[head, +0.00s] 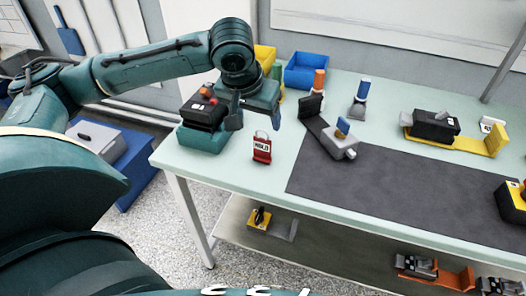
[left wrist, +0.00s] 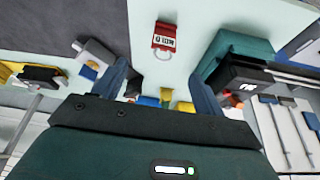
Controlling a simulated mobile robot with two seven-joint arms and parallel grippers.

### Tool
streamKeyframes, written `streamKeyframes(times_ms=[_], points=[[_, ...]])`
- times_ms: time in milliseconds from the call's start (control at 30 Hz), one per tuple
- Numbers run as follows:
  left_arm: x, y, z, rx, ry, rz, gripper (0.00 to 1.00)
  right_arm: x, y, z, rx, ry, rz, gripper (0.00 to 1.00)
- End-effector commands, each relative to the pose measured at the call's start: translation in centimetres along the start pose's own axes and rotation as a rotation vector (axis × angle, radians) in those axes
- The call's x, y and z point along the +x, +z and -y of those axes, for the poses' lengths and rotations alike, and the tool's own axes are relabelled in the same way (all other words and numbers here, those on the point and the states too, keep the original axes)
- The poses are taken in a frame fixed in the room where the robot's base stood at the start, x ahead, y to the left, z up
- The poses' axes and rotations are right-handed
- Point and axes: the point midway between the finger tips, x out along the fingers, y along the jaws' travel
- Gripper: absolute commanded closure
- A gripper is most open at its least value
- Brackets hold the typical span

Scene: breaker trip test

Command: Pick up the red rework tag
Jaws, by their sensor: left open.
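The red rework tag (head: 262,148) stands near the left front of the pale green table, with a white label and a wire loop on top. It also shows in the left wrist view (left wrist: 164,37), beyond the fingers and roughly between their lines. My left gripper (head: 255,121) is open and empty, above and slightly behind the tag, apart from it. Its two fingers also show in the left wrist view (left wrist: 158,76). My right gripper is not in view.
A teal bin (head: 204,138) holding a black device stands just left of the tag. A grey device with a blue lever (head: 341,141) is on its right, by a dark mat (head: 390,190). Yellow and blue bins (head: 306,70) stand behind. The table's front edge is close to the tag.

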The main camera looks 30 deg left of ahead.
Motion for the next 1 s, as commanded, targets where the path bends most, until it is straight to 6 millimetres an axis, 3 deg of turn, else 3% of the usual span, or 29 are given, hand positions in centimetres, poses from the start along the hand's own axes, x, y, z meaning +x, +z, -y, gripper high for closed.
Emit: streamKeyframes(times_ms=[300, 567, 833, 1000], points=[[5.9, 0.0, 0.0, 0.001, 0.002, 0.001, 0.29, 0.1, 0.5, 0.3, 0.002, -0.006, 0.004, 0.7], [7.9, -0.1, 0.2, 0.002, 0.001, 0.0, 0.29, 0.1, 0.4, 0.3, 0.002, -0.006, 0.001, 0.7], [11.7, -0.3, 0.7, 0.003, 0.003, 0.0, 0.29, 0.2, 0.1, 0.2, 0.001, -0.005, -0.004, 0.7], [12.4, -0.3, 0.7, 0.003, 0.003, -0.002, 0.29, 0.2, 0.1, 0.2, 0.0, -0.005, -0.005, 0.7]])
